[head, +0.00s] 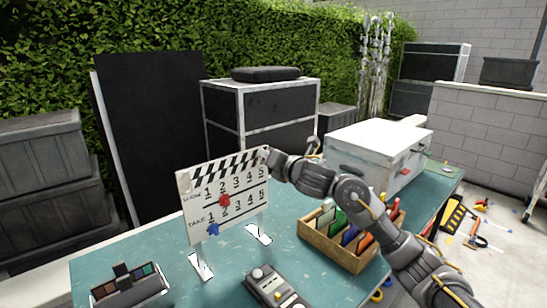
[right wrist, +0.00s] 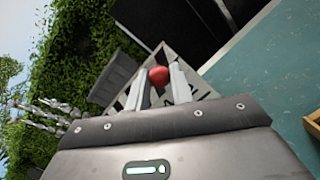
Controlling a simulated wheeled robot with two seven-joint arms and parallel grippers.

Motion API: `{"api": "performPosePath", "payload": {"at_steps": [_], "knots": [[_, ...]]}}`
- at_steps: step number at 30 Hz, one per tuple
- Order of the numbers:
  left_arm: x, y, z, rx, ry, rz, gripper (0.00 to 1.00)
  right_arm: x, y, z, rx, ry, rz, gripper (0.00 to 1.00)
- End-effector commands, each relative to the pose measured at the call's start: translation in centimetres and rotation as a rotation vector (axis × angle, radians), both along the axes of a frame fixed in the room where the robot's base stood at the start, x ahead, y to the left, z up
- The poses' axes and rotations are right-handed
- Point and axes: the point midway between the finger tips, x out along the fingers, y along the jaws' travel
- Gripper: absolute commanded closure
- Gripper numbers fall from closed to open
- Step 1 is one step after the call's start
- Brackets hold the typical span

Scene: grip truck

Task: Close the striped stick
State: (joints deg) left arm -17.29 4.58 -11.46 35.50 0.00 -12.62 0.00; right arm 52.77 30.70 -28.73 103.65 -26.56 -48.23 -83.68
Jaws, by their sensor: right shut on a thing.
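The white clapperboard (head: 237,211) stands upright on the teal table, on two white feet. The black-and-white striped stick (head: 225,165) runs along its top edge. I make out no clear gap between stick and board. My right gripper (head: 267,155) is at the stick's right end. In the right wrist view its two fingers (right wrist: 161,84) are shut on a round red knob (right wrist: 158,76), with striped and lettered board surface (right wrist: 198,86) behind. How the knob joins the stick is hidden. My left gripper is not in view.
A wooden tray (head: 313,238) with coloured items sits below my right arm. A white case (head: 365,150) stands behind it. A grey handheld device (head: 266,282) and a box of colour swatches (head: 132,292) lie at the front. The table (head: 160,245) left of the board is clear.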

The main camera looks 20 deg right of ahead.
Motion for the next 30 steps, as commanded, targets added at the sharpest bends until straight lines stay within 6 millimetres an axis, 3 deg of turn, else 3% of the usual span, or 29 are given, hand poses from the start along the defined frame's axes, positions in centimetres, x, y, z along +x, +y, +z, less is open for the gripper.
{"api": "performPosePath", "payload": {"at_steps": [2,3,8,19,30], "knots": [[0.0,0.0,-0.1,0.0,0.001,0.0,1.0,0.0,0.1,-0.6,-0.007,0.009,0.003,1.0],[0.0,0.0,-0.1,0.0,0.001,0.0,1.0,-0.1,0.1,-0.6,-0.007,0.01,0.002,0.75],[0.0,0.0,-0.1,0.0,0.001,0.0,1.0,-0.1,-0.1,-0.5,-0.007,0.008,0.001,0.56],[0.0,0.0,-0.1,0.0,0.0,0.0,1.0,-0.9,-0.4,-0.3,-0.005,0.004,-0.001,0.56],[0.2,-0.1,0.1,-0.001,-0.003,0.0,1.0,-7.6,-2.0,0.4,-0.009,0.004,0.0,0.56]]}}
